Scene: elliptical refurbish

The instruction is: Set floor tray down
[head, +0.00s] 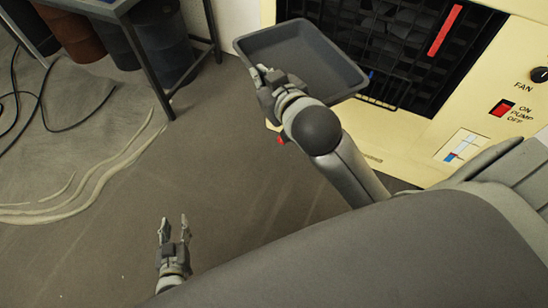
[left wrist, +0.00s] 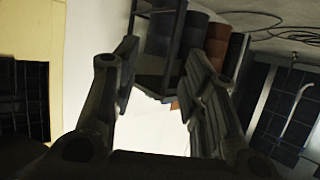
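The dark grey floor tray (head: 310,48) is held up in front of the cream unit, tilted, with its inside showing and looking empty. My right gripper (head: 262,76) is at the tray's near left rim and appears shut on it. Part of the grip is hidden by the gripper itself. My left gripper (head: 174,224) is low in the head view, apart from the tray, with its fingers spread and nothing between them. In the left wrist view its two fingers (left wrist: 160,85) also stand wide apart.
The cream unit (head: 480,115) with a dark grille and switches stands at the right. A metal-legged table (head: 140,62) with drums (head: 78,38) is at upper left. Black cables (head: 45,95) lie on the floor at left. The middle floor (head: 240,180) is clear.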

